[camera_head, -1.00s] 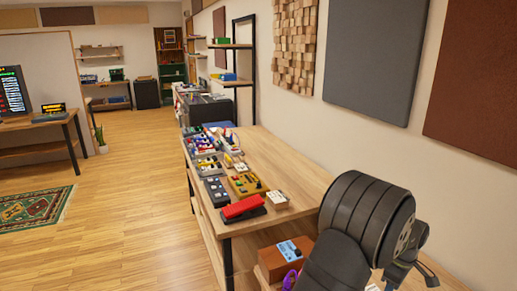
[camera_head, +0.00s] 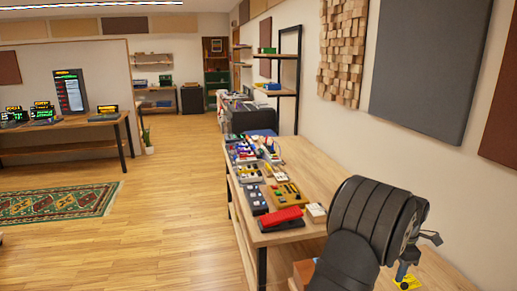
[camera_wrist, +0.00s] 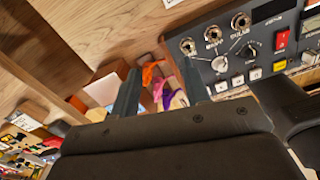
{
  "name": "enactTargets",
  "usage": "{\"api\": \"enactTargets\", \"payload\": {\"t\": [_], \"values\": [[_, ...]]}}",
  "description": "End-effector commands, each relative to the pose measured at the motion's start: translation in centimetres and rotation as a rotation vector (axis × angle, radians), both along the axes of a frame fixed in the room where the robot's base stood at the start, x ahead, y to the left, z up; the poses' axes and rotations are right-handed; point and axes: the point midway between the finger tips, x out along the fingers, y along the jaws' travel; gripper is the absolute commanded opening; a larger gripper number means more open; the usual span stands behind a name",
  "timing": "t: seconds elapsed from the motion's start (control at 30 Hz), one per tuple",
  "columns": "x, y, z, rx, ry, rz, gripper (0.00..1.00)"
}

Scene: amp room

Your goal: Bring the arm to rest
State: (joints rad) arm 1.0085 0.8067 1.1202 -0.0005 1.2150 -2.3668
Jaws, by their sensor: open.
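My dark, ribbed arm (camera_head: 375,215) fills the lower right of the head view, over the near end of the wooden workbench (camera_head: 310,165). My gripper (camera_wrist: 160,82) shows in the wrist view with its two narrow fingers apart and nothing between them. Beyond the fingers are orange and purple items (camera_wrist: 166,98) by an open box.
A grey device (camera_wrist: 240,50) with jacks, knobs and buttons is close to the right finger in the wrist view. A red pedal (camera_head: 282,217) and several other pedals stand on the bench. A grey wall panel (camera_head: 425,55) hangs above. Open floor (camera_head: 180,200) lies left.

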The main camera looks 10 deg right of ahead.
Motion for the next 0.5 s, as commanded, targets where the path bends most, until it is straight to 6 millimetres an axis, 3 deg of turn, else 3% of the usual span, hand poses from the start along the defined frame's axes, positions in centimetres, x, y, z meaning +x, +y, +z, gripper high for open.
{"api": "enactTargets", "payload": {"t": [0.2, 0.5], "values": [[3.3, 1.3, 1.3, -0.001, -0.001, 0.226, 0.43], [7.8, 2.5, -1.8, 0.001, 0.001, 0.218, 0.43]]}}
